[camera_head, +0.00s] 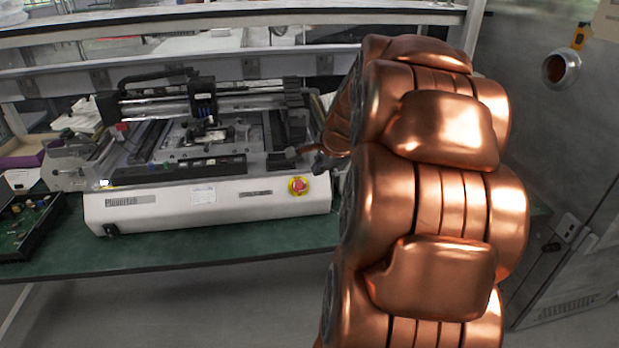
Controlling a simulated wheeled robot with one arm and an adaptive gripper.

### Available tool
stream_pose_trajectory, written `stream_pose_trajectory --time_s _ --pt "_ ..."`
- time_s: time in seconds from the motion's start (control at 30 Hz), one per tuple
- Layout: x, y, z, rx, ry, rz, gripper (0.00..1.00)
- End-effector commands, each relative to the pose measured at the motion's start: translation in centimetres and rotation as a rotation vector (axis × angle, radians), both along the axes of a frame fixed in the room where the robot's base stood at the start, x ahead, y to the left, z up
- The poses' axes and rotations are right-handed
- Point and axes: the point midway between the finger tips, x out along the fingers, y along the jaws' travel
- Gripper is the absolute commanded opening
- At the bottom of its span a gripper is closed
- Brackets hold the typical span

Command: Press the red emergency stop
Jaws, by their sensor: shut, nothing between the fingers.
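My gripper (320,163) is small and dark in this view, above and to the right of the button. It looks shut and empty, with a visible gap to the button in the picture. My copper arm hides the area to the right of the machine and part of my wrist. How far the gripper is from the panel in depth is hard to tell.
The machine stands on a green-topped bench (200,248). A dark tray with a green circuit board (28,225) lies at the far left. A metal cabinet (575,120) stands at the right. The bench strip before the machine is clear.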

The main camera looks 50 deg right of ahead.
Motion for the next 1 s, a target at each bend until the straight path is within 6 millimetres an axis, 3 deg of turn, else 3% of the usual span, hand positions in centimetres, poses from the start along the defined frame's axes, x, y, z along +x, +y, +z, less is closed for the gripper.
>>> stream_pose_trajectory --time_s 0.7,1.0 --pt "5.0 -1.7 -7.7 0.003 0.002 0.003 0.0" --pt "7.1 -2.6 -9.6 0.002 0.004 0.003 0.0"
